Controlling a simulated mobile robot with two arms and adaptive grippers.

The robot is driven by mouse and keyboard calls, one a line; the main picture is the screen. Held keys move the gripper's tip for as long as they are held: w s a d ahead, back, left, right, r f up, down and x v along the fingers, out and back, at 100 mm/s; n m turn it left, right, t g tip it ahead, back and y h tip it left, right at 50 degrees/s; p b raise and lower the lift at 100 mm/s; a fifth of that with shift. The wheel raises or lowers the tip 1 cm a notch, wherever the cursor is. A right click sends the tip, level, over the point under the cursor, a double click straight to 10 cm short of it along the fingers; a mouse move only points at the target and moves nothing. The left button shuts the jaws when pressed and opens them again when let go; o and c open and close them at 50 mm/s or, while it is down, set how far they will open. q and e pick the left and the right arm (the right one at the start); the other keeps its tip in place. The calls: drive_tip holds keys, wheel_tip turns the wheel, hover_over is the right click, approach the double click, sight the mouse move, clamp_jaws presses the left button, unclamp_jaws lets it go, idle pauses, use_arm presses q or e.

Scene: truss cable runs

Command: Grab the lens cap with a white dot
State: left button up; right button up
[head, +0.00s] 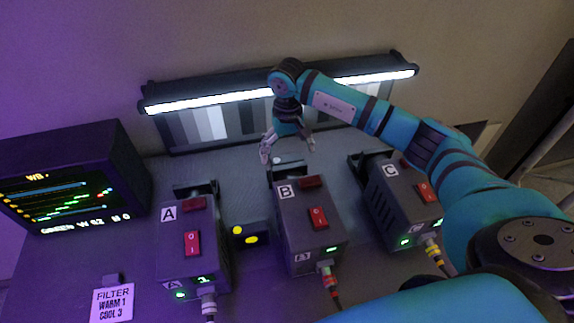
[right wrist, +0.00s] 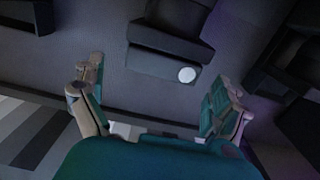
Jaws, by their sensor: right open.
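The white dot (head: 277,160) shows behind box B, between and below the fingers of my right gripper (head: 288,153). In the right wrist view, the white dot (right wrist: 187,74) sits on the end of a dark block-like part, which I take to be the lens cap (right wrist: 152,64); its outline merges with the dark box beside it. My right gripper (right wrist: 160,82) is open and empty, its fingers spread apart in front of the cap. The dot lies nearer the right-hand finger in that view. No contact is visible. My left gripper is not in view.
Grey boxes A (head: 190,250), B (head: 311,245) and C (head: 402,210) stand in a row with cables in front. A dark block with yellow dots (head: 250,236) lies between A and B. A monitor (head: 70,178) stands left. A light bar (head: 215,100) and grey chart (head: 240,122) are behind.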

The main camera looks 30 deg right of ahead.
sight(286, 156)
wheel_tip(286, 156, down, 5)
drive_tip(key=shift+w+a+r+p, duration=0.1)
drive_tip(key=shift+p, duration=1.1)
drive_tip(key=shift+f, duration=0.3)
drive_tip(key=c, duration=0.9)
drive_tip(key=shift+c, duration=0.2)
